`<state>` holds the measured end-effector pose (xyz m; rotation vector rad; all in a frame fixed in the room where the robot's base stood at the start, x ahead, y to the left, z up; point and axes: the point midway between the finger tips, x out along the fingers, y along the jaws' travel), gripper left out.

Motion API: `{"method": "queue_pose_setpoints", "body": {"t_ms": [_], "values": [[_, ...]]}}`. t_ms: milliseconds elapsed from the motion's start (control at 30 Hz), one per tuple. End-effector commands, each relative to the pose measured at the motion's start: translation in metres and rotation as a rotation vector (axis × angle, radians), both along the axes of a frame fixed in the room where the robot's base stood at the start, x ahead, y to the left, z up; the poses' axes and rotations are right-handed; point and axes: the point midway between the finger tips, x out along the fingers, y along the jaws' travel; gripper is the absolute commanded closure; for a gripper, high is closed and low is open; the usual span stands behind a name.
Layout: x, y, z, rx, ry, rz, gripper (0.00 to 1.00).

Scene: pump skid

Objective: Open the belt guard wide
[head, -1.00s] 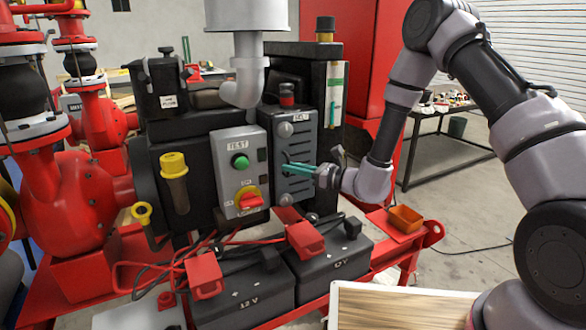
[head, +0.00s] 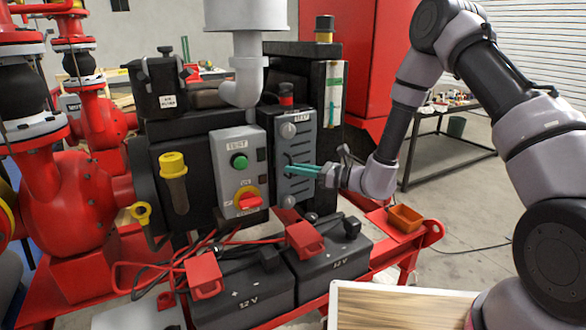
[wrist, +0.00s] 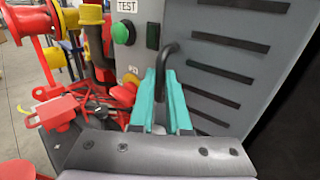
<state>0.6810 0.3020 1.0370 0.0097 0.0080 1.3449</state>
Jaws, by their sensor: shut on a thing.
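The belt guard (head: 305,148) is a grey slatted panel with round knobs at its top and bottom, on the engine's right side in the head view. Its slatted face (wrist: 228,62) fills the upper right of the wrist view. A bent black handle (wrist: 169,49) stands on its left part. My gripper (head: 291,169) reaches in from the right, its teal fingers level. In the wrist view, the gripper (wrist: 165,80) is shut on the handle, one finger on each side. A narrow dark gap shows along the guard's left edge. The fingers hide part of the guard's middle.
The grey test box (head: 239,172) with a green button and red switch sits close to the guard's left. Batteries (head: 328,256) with red-capped terminals and cables lie below. Open floor lies farther right.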

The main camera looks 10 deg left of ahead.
Motion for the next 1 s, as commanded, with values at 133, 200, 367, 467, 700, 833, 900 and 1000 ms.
{"method": "queue_pose_setpoints", "body": {"t_ms": [133, 200, 367, 467, 700, 833, 900, 1000], "values": [[-0.002, -0.015, 0.0, 0.001, -0.003, 0.104, 1.0], [-0.004, -0.022, 0.0, 0.0, -0.004, 0.166, 1.0], [-0.007, -0.04, 0.0, 0.0, -0.003, 0.318, 1.0], [-0.007, -0.051, 0.0, 0.0, -0.004, 0.411, 1.0], [-0.004, -0.079, 0.0, 0.001, -0.002, 0.64, 1.0], [0.0, -0.093, -0.001, 0.0, -0.002, 0.764, 1.0], [0.003, -0.1, 0.0, 0.001, -0.003, 0.829, 1.0], [0.008, -0.109, 0.0, 0.001, -0.002, 0.919, 1.0]]}}
